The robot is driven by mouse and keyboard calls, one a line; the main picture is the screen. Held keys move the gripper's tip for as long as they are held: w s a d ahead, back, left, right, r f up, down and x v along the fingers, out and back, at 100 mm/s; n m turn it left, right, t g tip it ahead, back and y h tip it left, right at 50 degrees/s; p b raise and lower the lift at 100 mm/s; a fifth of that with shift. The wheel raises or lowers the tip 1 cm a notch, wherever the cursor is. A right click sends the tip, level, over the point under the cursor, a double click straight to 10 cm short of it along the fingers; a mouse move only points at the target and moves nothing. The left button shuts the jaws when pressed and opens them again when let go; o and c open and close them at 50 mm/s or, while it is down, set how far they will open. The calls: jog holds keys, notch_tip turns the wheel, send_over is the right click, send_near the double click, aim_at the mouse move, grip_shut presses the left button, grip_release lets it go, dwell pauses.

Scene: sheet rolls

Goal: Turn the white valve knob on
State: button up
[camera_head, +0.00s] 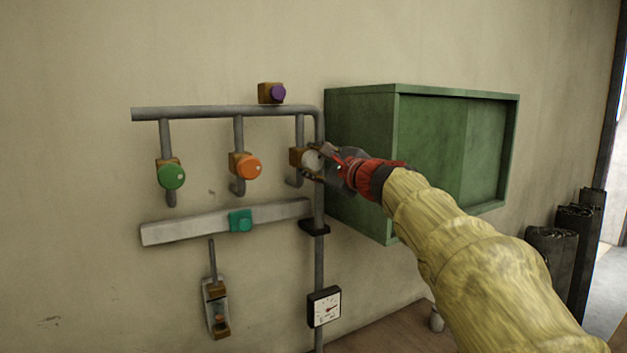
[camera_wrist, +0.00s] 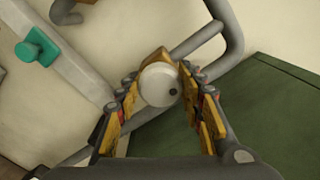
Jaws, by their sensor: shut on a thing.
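The white valve knob (camera_head: 312,160) is the rightmost of three round knobs on the wall pipes, on a brown valve body. In the wrist view the knob (camera_wrist: 159,84) shows as a round white face with a dark dot at its lower right. My gripper (camera_head: 324,161) reaches it from the right, and its fingers partly cover it. In the wrist view my gripper (camera_wrist: 160,88) has one finger on each side of the knob and is shut on it.
A green knob (camera_head: 171,176) and an orange knob (camera_head: 248,167) are to the left. A purple button (camera_head: 278,93) is above. A green cabinet (camera_head: 360,150) stands close to the right. A teal knob (camera_head: 240,221), a gauge (camera_head: 325,307) and a lever (camera_head: 212,262) are below.

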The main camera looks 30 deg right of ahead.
jog(key=n+b, duration=0.4)
jog(key=b, duration=0.1)
jog(key=shift+f+n, duration=0.3)
jog(key=n+b, duration=0.4)
jog(key=shift+r, duration=0.1)
jog(key=shift+b, duration=0.3)
jog(key=o, duration=1.1)
jog(key=shift+o, duration=0.3)
jog(key=shift+r, duration=0.1)
jog(key=s, duration=1.2)
jog(key=shift+d, duration=0.15)
